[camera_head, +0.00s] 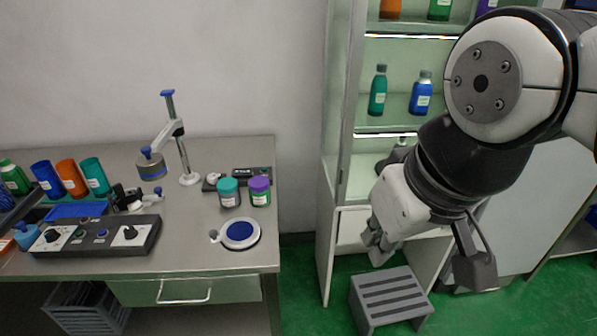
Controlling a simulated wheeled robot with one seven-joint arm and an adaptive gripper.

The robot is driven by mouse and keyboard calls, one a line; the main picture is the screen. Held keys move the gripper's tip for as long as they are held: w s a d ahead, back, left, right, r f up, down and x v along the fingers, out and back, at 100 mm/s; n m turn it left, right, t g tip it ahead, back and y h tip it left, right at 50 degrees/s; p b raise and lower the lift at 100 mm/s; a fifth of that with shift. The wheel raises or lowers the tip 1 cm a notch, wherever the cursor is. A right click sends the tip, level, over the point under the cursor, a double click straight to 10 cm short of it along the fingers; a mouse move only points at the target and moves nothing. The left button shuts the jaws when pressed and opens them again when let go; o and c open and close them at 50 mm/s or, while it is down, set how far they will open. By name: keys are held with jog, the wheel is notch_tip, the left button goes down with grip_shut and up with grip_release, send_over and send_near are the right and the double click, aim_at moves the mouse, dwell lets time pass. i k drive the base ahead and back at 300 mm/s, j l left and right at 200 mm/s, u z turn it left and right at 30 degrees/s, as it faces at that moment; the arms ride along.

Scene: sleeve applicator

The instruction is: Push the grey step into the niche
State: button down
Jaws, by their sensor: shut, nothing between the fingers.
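The grey step (390,296) stands upright on the green floor at the bottom right of the head view, with a slatted top. It stands in front of the low opening under the glass-shelved cabinet, the niche (348,232), and looks to be outside it. My gripper (377,254) is shut and empty and points down just above and behind the step's far left edge. I cannot tell whether it touches the step. My arm hides part of the cabinet and of the niche's right side.
A steel workbench (262,212) with a control box (95,238), jars and a stand fills the left. The cabinet's side panel (328,225) borders the niche. Bottles stand on its shelves. Green floor shows between the bench and the step.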

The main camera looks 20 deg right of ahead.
aim_at(379, 297)
jog(key=k+l+u, duration=0.1)
jog(key=l, duration=0.3)
jog(key=k+l+u, duration=0.15)
jog(key=l, duration=0.3)
jog(key=l+u, duration=0.1)
jog(key=l, duration=0.3)
jog(key=k+l+u, duration=0.1)
jog(key=l, duration=0.3)
jog(key=k+l+u, duration=0.25)
jog(key=k+l, duration=0.15)
jog(key=l, duration=0.35)
